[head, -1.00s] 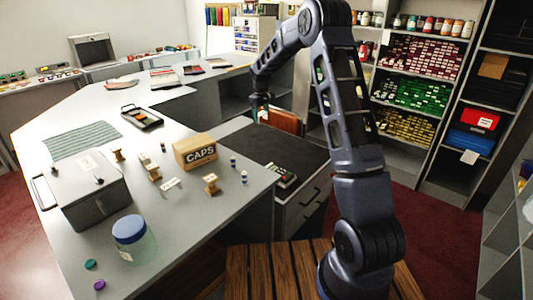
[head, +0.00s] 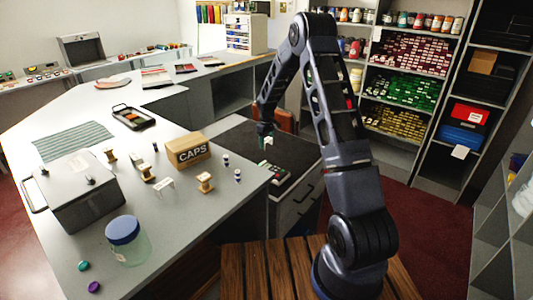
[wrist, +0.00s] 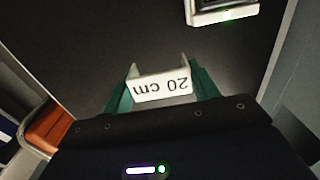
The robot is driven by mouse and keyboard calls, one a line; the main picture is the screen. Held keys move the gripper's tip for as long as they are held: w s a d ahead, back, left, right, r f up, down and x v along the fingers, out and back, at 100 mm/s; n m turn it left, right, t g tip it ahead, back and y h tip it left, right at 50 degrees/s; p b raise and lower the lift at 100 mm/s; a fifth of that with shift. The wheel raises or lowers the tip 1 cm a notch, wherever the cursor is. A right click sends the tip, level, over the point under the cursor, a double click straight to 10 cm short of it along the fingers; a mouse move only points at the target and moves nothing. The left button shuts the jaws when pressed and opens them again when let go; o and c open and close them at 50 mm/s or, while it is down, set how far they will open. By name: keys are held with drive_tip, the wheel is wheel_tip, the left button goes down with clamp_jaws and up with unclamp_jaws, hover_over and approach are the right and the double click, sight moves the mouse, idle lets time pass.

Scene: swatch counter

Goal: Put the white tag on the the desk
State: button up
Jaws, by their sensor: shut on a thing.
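My gripper (head: 265,132) is shut on a small white tag (wrist: 160,84) that reads "20 cm", shown upside down in the wrist view. Green fingers flank the tag on both sides. In the head view the held tag (head: 268,141) shows as a small white patch below the fingers, above the dark top of the drawer unit (head: 236,138). The light grey desk (head: 105,208) lies to the left of my gripper. Another white tag-like piece (head: 164,187) stands on the desk near the CAPS box.
The desk carries a CAPS box (head: 188,152), a grey lidded case (head: 78,193), a blue-lidded jar (head: 127,240), wooden spools (head: 205,182) and a black tray (head: 133,118). The desk's front right area is clear.

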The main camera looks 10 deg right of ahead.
sight(267, 157)
drive_tip(key=shift+f, duration=3.45)
drive_tip(key=shift+f, duration=0.1)
drive_tip(key=o, duration=0.9)
drive_tip(key=shift+o, duration=0.2)
